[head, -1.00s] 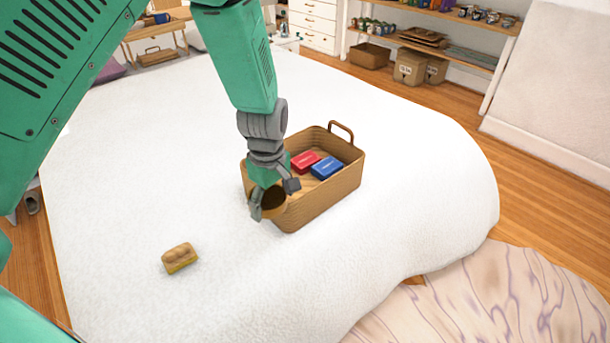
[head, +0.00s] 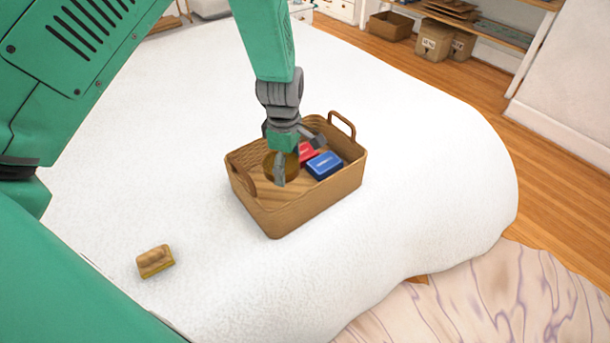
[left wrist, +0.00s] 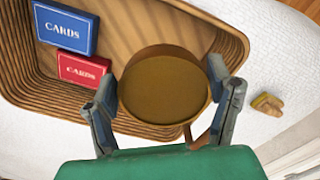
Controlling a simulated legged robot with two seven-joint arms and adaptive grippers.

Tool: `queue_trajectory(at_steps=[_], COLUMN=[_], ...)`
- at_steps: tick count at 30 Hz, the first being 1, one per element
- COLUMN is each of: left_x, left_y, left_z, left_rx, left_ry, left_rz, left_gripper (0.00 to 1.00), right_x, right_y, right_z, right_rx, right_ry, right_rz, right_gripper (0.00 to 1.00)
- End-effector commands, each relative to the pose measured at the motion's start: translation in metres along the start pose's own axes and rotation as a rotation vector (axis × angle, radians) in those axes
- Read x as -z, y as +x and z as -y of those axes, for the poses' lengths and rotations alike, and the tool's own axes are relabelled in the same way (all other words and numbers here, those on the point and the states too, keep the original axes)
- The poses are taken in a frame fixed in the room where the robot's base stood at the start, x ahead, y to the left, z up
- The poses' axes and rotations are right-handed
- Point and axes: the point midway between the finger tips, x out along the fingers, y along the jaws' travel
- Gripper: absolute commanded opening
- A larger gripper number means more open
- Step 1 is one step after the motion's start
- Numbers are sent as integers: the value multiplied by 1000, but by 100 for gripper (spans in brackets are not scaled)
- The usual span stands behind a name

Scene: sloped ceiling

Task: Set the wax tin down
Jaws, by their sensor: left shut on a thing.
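The wax tin (left wrist: 163,88) is a round brown-gold tin held between the two fingers of my left gripper (left wrist: 168,100) in the left wrist view. In the head view my left gripper (head: 291,160) is over the wicker basket (head: 310,210), and the tin (head: 270,166) shows partly behind its finger, in the left part of the basket opening. I cannot tell whether the tin touches the basket floor. A red card box (left wrist: 84,70) and a blue card box (head: 324,165) lie in the basket beside the tin. My right gripper is not in view.
The basket stands on a white bed (head: 420,150) and has raised handles, one at the far end (head: 342,123). A small brown brush (head: 155,261) lies on the bed at the lower left. The basket floor near the front is bare.

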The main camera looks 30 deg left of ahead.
Motion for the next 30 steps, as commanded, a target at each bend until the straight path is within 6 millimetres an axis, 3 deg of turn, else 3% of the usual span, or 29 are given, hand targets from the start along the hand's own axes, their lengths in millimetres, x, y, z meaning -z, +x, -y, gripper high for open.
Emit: queue_trajectory(at_steps=[4,15,20,27,30], left_x=[0,0,0,0,0], left_y=[18,76,87,119,122], left_z=[2,0,1,1,1], left_rx=[-1,1,-1,1,-1], left_ry=[0,1,1,2,2], left_rz=[1,1,0,1,1], left_gripper=[24,24,24,24,24], right_x=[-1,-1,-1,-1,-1], right_y=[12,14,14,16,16], right_z=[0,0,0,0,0], right_rx=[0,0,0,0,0], right_ry=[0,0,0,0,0], right_rz=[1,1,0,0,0], right_gripper=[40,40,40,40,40])
